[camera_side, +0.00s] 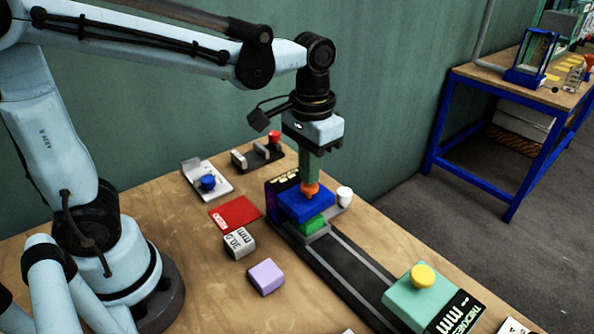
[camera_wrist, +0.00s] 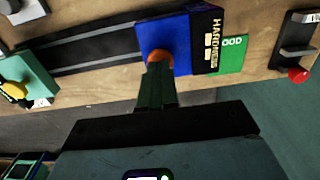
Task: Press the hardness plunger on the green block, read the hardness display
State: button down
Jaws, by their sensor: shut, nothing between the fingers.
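The blue hardness press head (camera_side: 300,207) stands at the back end of a dark rail. Its orange plunger (camera_side: 311,189) is on top, and it also shows in the wrist view (camera_wrist: 158,57). The green block (camera_side: 311,224) sits under the blue head, mostly covered by it. My gripper (camera_side: 310,183) is shut and points down, its fingertips at the plunger's top and seemingly touching it. The black hardness display (camera_wrist: 208,40) reads "HARDNESS" with two light dash-like marks. How far the plunger is down cannot be told.
A teal thickness press with a yellow knob (camera_side: 423,276) stands at the rail's front end. A lilac block (camera_side: 266,277), a "30.0 mm" block (camera_side: 239,243) and a red card (camera_side: 235,213) lie left of the rail. A white cup-like piece (camera_side: 344,195) is close right of the press.

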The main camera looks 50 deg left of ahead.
aim_at(274, 189)
jog(key=shift+f, duration=0.8)
dwell(0.4)
dwell(0.8)
jog(key=shift+r, duration=3.5)
jog(key=shift+s+a+f+t, duration=0.25)
jog(key=shift+s+a+t, duration=0.1)
jog(key=shift+a+t, duration=0.05)
jog(key=s+a+f+t, duration=0.1)
jog(key=a+f+t, duration=0.1)
jog(key=s+a+f+t, duration=0.2)
jog(key=t, duration=0.1)
jog(key=shift+s+a+f+t, duration=0.2)
jog(key=shift+a+f+t, duration=0.2)
jog(key=shift+t, duration=0.3)
